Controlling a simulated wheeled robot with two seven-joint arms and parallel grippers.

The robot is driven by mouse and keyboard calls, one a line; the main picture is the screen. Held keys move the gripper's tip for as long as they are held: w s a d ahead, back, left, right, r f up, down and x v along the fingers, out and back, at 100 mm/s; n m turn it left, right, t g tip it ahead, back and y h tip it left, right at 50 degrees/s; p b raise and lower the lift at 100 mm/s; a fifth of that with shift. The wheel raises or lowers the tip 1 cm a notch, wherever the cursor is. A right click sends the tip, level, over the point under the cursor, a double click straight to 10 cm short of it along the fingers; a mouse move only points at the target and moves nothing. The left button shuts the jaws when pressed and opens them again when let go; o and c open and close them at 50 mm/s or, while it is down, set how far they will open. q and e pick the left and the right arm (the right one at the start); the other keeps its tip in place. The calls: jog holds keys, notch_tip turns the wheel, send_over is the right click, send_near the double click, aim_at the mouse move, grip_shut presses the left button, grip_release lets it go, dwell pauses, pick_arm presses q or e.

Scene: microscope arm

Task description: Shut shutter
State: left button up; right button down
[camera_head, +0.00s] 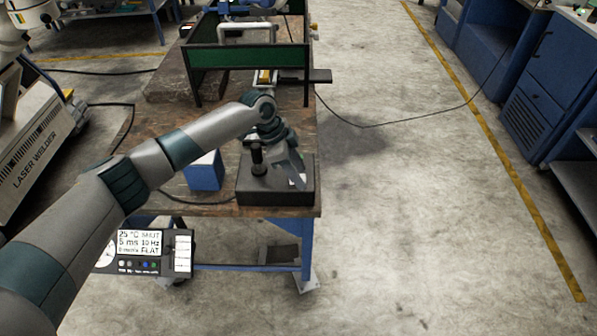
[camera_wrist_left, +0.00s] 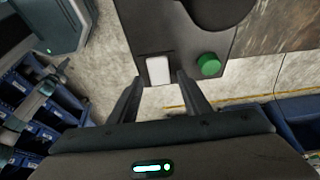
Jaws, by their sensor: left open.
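A black box (camera_head: 278,190) with an upright black knob stands at the front right corner of the workbench. My left gripper (camera_head: 297,176) is at the right side of this box, pointing down. In the left wrist view, the open, empty fingers of my left gripper (camera_wrist_left: 159,84) are on either side of the lower end of a white rectangular piece (camera_wrist_left: 158,70) on a dark panel (camera_wrist_left: 150,25). A green round button (camera_wrist_left: 208,64) is just right of the right finger. I cannot tell which part is the shutter, or whether the fingers touch the white piece.
The wooden workbench (camera_head: 140,186) also carries a blue box (camera_head: 205,172) left of the black box. A green screen in a dark frame (camera_head: 247,57) stands behind. A control box with a display (camera_head: 145,252) hangs at the bench front. The floor to the right is clear apart from a cable.

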pick_arm(q)
jog(key=b+v, duration=0.4)
jog(key=v, duration=1.3)
jog(key=shift+b, duration=0.4)
jog(key=shift+r, duration=0.1)
